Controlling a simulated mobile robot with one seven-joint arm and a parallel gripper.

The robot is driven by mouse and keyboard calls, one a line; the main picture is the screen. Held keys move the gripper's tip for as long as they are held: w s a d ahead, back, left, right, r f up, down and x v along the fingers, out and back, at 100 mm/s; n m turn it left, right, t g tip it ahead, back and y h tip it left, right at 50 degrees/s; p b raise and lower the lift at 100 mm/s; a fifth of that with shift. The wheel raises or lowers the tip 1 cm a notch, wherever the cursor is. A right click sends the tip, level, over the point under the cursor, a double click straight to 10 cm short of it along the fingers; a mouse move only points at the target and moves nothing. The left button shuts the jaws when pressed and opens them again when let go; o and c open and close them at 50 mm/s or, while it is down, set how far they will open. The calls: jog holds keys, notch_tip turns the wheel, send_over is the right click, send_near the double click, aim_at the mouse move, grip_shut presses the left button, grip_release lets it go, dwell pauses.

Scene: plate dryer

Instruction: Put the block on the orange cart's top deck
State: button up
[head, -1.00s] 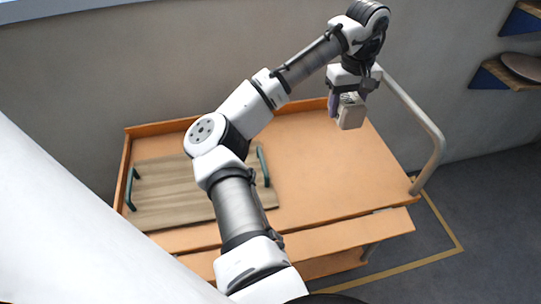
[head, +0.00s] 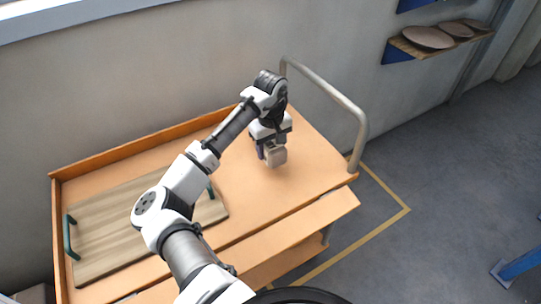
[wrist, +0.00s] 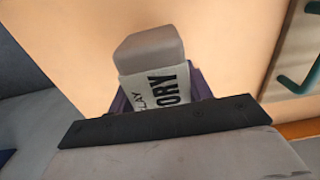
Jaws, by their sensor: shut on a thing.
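The block (head: 276,156) is a small beige-grey box held in my gripper (head: 268,148), which is shut on it. In the wrist view the block (wrist: 150,52) has a rounded grey end and a pale label with dark letters, and purple finger parts show beside it. The orange cart's top deck (head: 300,165) lies below the block, which is over the right part of the deck. I cannot tell whether the block touches the deck.
A wooden tray (head: 110,215) with green handles lies on the deck's left part, also partly seen in the wrist view (wrist: 300,60). A grey rail (head: 340,98) rises at the cart's right end. A wall shelf (head: 440,46) holds brown plates. The deck around the block is clear.

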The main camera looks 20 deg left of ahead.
jog(key=shift+f, duration=2.05)
jog(key=o, duration=1.4)
jog(key=shift+o, duration=0.2)
notch_tip(320, 180, up, 12)
jog(key=shift+r+b, duration=0.1)
jog(key=shift+b, duration=0.5)
